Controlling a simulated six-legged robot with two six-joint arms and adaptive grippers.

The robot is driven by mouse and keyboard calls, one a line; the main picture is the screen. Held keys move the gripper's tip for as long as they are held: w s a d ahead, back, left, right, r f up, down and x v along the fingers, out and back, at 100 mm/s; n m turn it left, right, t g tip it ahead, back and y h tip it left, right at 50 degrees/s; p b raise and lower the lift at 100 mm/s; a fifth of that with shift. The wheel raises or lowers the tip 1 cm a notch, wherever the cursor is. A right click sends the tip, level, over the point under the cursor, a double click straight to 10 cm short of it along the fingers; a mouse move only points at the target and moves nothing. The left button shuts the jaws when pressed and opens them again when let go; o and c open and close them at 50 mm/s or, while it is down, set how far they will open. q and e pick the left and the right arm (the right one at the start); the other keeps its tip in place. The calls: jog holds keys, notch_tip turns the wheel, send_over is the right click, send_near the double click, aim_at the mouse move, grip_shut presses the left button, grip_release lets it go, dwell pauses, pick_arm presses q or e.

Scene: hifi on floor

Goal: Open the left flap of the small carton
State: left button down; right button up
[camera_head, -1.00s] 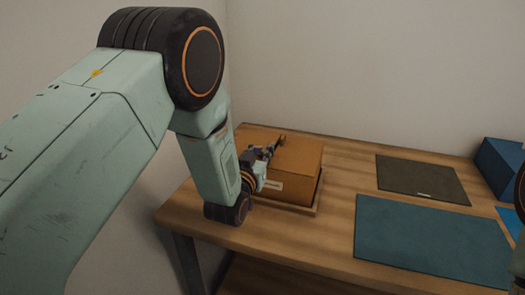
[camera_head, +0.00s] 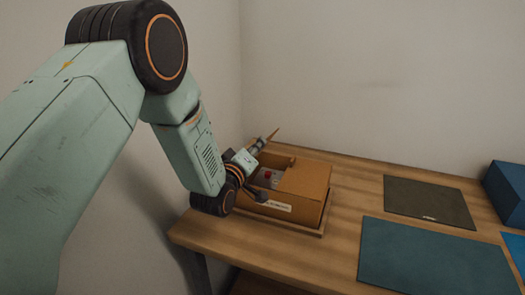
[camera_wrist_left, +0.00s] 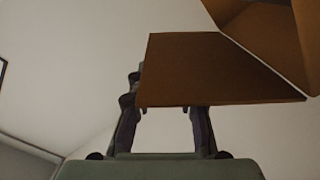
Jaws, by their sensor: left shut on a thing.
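The small carton (camera_head: 305,185) stands on the table at the back left. Its left flap (camera_head: 272,134) is raised, seen nearly edge-on, and the left half of the carton is open with a red item and something pale inside. The right half of the top is still covered. My left gripper (camera_head: 256,147) is at the carton's left side, shut on the flap. In the left wrist view the flap (camera_wrist_left: 210,68) is a brown panel between the fingers (camera_wrist_left: 160,115), which are partly hidden behind it. My right gripper does not show.
The carton sits on a thin wooden tray (camera_head: 296,226). To the right lie a dark mat (camera_head: 428,201) and a larger teal mat (camera_head: 430,258). A blue box (camera_head: 507,190) stands at the right edge. The wall is close behind the table.

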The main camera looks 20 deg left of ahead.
pick_arm(q)
jog(key=a+r+n+b, duration=0.1)
jog(key=a+n+b, duration=0.1)
jog(key=a+n, duration=0.9)
jog(key=shift+w+a+r+b, duration=0.15)
jog(key=shift+w+a+b, duration=0.05)
jog(key=shift+w+b, duration=0.15)
jog(key=shift+a, duration=0.15)
dwell(0.3)
jog(key=c, duration=1.6)
grip_release()
jog(key=shift+o, duration=0.6)
jog(key=shift+a, duration=0.1)
jog(key=shift+s, duration=0.1)
